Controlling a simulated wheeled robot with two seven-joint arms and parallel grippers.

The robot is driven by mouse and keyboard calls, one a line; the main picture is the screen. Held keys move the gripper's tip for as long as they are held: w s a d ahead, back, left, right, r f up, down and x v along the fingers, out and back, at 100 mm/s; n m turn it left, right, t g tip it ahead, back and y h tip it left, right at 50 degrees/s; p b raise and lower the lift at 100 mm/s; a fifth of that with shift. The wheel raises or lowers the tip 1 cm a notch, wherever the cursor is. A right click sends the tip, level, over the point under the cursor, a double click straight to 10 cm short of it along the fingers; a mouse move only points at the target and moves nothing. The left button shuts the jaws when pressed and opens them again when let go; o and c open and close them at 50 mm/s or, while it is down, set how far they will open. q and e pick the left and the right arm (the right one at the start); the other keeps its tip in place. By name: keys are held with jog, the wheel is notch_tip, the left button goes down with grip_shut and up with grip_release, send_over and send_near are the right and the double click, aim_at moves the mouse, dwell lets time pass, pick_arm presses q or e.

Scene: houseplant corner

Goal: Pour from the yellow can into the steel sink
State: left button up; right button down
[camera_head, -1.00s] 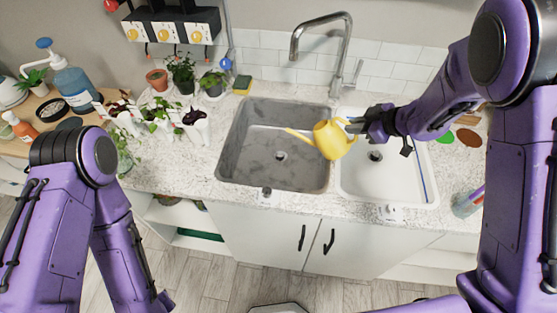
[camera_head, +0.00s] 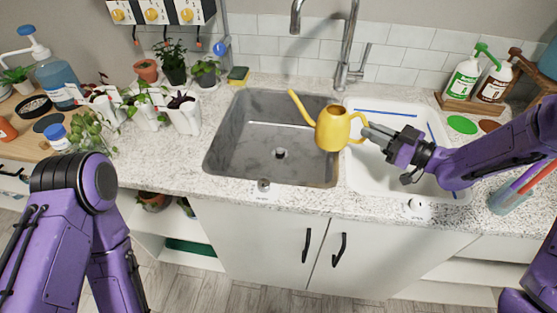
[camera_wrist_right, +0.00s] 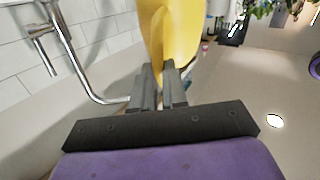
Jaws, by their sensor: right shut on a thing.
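The yellow can (camera_head: 332,128) is held at the right edge of the grey steel sink (camera_head: 230,165), with its spout pointing up and left over that sink. In the head view the can looks close to upright. My right gripper (camera_head: 368,131) is shut on the can's handle side. The right wrist view shows the yellow can (camera_wrist_right: 172,35) between the fingers (camera_wrist_right: 160,85). No water is seen coming from the spout. My left arm is at the lower left in the head view, but its gripper is out of the picture.
A white basin (camera_head: 380,180) lies right of the steel sink, under my right gripper. The faucet (camera_head: 347,45) rises behind the sinks. Potted plants (camera_head: 185,112) stand on the counter at left. Two spray bottles (camera_head: 465,75) stand at the back right. A sponge (camera_head: 238,75) lies behind the sink.

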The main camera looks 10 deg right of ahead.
jog(key=shift+f, duration=0.15)
jog(key=s+d+r+p, duration=0.2)
jog(key=d+r+p, duration=0.1)
jog(key=shift+s+d, duration=0.15)
dwell(0.5)
